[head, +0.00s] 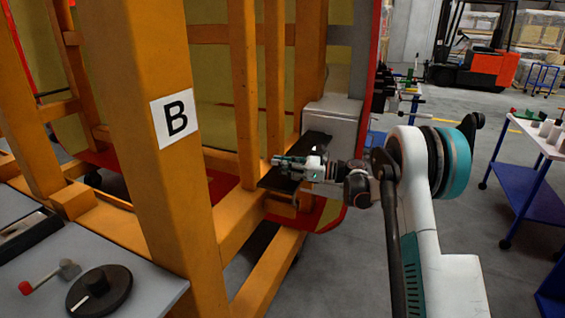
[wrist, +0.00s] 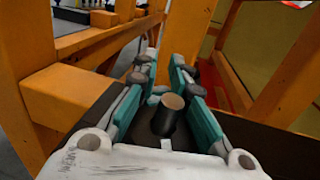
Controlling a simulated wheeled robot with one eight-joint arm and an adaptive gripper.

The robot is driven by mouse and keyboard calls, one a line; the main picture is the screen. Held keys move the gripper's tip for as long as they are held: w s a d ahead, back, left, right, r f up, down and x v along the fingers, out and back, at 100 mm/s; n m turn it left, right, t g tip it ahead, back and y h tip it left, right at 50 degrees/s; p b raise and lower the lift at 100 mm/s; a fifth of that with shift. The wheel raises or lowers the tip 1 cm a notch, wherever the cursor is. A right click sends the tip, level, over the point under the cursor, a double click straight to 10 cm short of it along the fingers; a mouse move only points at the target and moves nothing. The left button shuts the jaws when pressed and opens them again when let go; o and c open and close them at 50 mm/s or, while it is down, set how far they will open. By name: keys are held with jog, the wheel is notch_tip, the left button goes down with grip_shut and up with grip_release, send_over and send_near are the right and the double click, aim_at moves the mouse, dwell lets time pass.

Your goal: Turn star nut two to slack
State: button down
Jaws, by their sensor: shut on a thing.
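My gripper (head: 284,161) reaches in from the right, low beside the orange frame, at a dark flat plate (head: 312,148). In the wrist view, the teal fingers of my gripper (wrist: 163,72) are closed in around a small part, which I take to be the star nut. The fingers hide most of it, and no number on it shows. A short dark cylinder with a tan end (wrist: 172,104) stands between the fingers, nearer the palm. The nut's turn angle and tightness cannot be read.
Orange posts and beams stand close around my gripper; one post bears a "B" label (head: 175,117). A grey bench (head: 150,265) with a black knob (head: 100,290) and a red-tipped lever (head: 45,280) is front left. A blue cart (head: 530,190) stands right, on open floor.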

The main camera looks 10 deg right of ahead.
jog(key=n+g, duration=0.1)
jog(key=g, duration=0.1)
jog(key=n+g+y, duration=0.1)
jog(key=g, duration=0.1)
jog(key=s+n+g+p, duration=0.1)
jog(key=n+g, duration=0.1)
jog(key=shift+s+r+y, duration=0.1)
jog(key=shift+r+y, duration=0.15)
jog(key=shift+y, duration=0.15)
jog(key=shift+s+n+g, duration=0.25)
jog(key=shift+n+g, duration=0.4)
jog(key=shift+g, duration=0.25)
jog(key=shift+s+n+g, duration=0.2)
jog(key=shift+n+g, duration=0.45)
jog(key=shift+g, duration=0.25)
jog(key=shift+d+g, duration=0.1)
jog(key=shift+g, duration=0.3)
jog(key=c, duration=1.5)
grip_release()
jog(key=shift+d, duration=0.1)
jog(key=shift+o, duration=1)
jog(key=shift+w+d+f, duration=0.1)
jog(key=shift+d+f, duration=0.05)
jog(key=shift+a, duration=0.2)
notch_tip(320, 180, up, 10)
